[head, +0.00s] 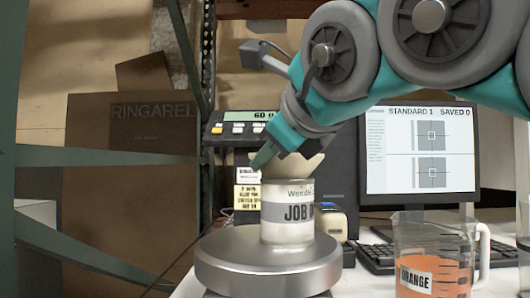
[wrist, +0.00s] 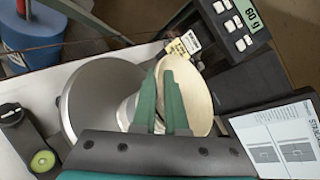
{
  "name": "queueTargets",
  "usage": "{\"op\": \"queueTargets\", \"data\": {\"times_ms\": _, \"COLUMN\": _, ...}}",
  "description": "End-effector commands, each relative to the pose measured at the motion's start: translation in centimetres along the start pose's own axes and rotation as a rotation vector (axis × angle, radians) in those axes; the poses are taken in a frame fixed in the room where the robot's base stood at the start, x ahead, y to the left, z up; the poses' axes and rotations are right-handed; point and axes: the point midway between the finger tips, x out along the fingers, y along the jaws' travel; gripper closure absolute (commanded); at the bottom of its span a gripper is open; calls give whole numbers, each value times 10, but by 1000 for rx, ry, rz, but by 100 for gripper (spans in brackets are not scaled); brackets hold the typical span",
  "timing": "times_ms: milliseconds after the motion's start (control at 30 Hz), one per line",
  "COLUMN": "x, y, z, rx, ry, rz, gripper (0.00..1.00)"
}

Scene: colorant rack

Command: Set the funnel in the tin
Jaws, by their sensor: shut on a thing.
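The tin (head: 273,225), white with a grey JOB label, stands upright on the round metal pan (head: 235,262) of a scale. The cream funnel (head: 300,165) is right at the tin's mouth, wide end up. Its spout is hidden, so I cannot tell how far it sits inside. My gripper (head: 263,157) is shut on the funnel's rim, at the left in the head view. In the wrist view my gripper (wrist: 165,78) covers part of the funnel's bowl (wrist: 199,90), and the tin (wrist: 127,110) shows partly behind it.
The scale's display (head: 262,116) reads 60 behind the pan. A clear jug (head: 455,235) of orange liquid stands front right, before a keyboard (head: 500,254) and a monitor (head: 420,150).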

Motion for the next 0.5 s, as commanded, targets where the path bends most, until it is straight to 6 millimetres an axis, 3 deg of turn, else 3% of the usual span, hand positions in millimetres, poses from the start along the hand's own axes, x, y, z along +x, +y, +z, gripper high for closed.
{"op": "queueTargets", "data": {"times_ms": 133, "x": 1, "y": 3, "z": -3, "rx": -1, "ry": -1, "rz": 1, "gripper": 100}}
{"op": "queueTargets", "data": {"times_ms": 167, "x": 1, "y": 2, "z": -2, "rx": -1, "ry": -1, "rz": 0, "gripper": 87}}
{"op": "queueTargets", "data": {"times_ms": 300, "x": 1, "y": 2, "z": -2, "rx": 0, "ry": 0, "rz": 0, "gripper": 71}}
{"op": "queueTargets", "data": {"times_ms": 400, "x": 1, "y": 2, "z": -2, "rx": -1, "ry": 0, "rz": 1, "gripper": 60}}
{"op": "queueTargets", "data": {"times_ms": 500, "x": 1, "y": 2, "z": -2, "rx": -1, "ry": 0, "rz": 1, "gripper": 60}}
